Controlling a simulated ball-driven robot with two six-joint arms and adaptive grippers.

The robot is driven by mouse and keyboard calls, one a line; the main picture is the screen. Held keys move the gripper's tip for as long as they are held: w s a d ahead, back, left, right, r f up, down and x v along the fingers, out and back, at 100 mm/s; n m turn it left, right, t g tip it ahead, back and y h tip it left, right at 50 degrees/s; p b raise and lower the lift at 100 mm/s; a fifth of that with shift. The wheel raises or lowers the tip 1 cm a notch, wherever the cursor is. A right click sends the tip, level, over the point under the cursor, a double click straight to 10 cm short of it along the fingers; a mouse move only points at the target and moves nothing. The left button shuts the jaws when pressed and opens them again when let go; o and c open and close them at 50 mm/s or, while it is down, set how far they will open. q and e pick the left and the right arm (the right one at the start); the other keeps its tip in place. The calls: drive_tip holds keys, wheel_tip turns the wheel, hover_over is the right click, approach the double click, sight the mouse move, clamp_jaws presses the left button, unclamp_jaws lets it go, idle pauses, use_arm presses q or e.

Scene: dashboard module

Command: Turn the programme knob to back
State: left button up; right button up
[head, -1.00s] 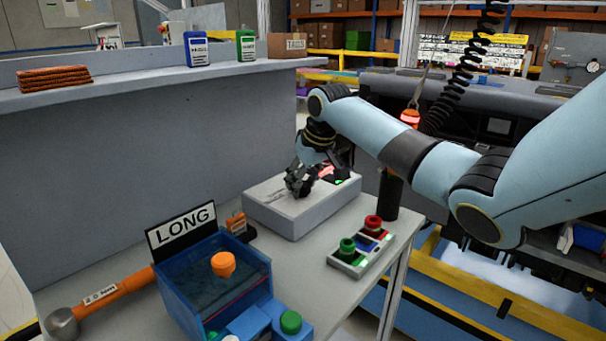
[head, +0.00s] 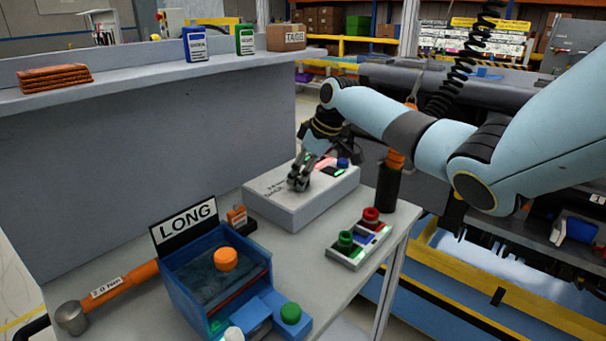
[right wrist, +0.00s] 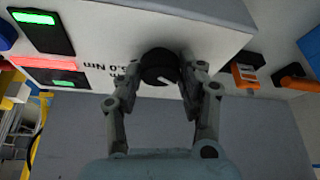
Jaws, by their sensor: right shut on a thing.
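The programme knob (right wrist: 158,66) is a round black dial with a short white mark, on a pale grey box (head: 287,212). In the right wrist view its white mark lies at the near edge, slanting toward the lower right. My right gripper (right wrist: 163,78) is closed around the knob, one finger on each side. Small print on the box beside the knob is only partly readable. My left gripper is in neither view.
A button block (head: 360,246) with green and red buttons stands in front.

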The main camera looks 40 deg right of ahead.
drive_tip(key=o, duration=1.1)
drive_tip(key=shift+r, duration=0.15)
drive_tip(key=v, duration=1.1)
drive_tip(key=shift+r, duration=0.35)
drive_tip(key=shift+s, duration=0.1)
